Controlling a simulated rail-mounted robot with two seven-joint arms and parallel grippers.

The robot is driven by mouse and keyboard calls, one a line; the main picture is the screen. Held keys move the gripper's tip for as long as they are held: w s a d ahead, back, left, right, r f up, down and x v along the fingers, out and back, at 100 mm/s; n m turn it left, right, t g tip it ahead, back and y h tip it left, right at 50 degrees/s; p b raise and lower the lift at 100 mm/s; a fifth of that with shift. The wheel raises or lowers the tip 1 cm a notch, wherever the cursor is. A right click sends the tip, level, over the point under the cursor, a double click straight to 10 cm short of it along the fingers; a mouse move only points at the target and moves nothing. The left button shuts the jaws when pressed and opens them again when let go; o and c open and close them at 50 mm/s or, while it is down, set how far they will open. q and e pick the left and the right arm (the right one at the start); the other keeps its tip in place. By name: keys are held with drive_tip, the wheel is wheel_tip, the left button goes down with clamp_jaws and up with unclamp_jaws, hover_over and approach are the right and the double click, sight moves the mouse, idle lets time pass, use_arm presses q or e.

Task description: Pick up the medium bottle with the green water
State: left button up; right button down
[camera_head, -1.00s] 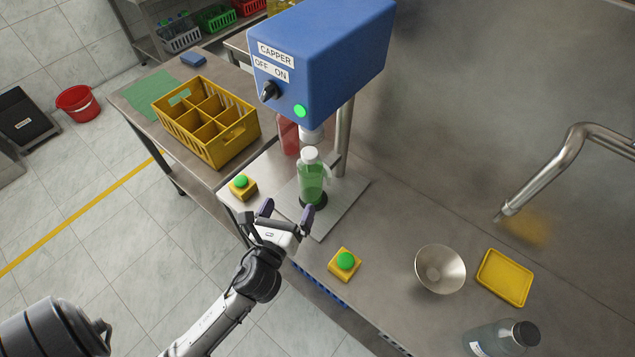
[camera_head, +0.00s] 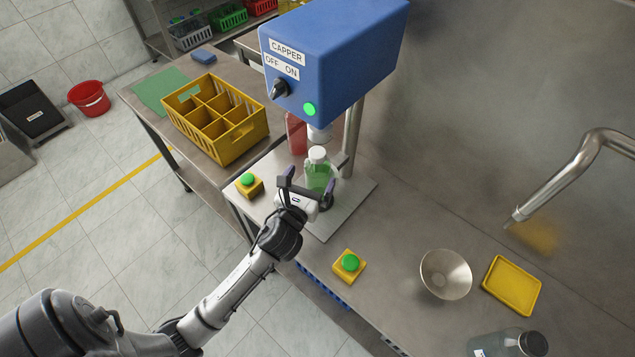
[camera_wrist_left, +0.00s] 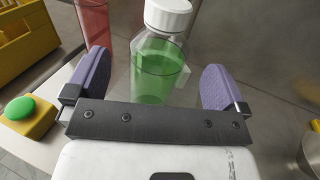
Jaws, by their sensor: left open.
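The bottle with green water (camera_head: 319,175) stands upright on the plate under the capper's head, with a white cap on top. It also shows in the left wrist view (camera_wrist_left: 158,72), between my two purple fingers. The gripper hides the bottle's base in the head view. The blue capper (camera_head: 335,55) stands above, its switch and green light on the front. My right gripper is not in view.
A red bottle (camera_head: 296,135) stands just behind the green one. Yellow boxes with green buttons (camera_head: 249,185) (camera_head: 349,266) flank the plate. A yellow divided crate (camera_head: 215,120) is at left. A metal bowl (camera_head: 446,274), yellow tray (camera_head: 512,285) and faucet (camera_head: 570,175) are at right.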

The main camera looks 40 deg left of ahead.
sight(317, 165)
use_arm(q)
drive_tip(key=shift+b+x, duration=0.55)
drive_tip(key=shift+x, duration=2)
drive_tip(key=shift+a+f, duration=0.1)
drive_tip(key=shift+f, duration=0.05)
drive_tip(key=c, duration=1.6)
clamp_jaws()
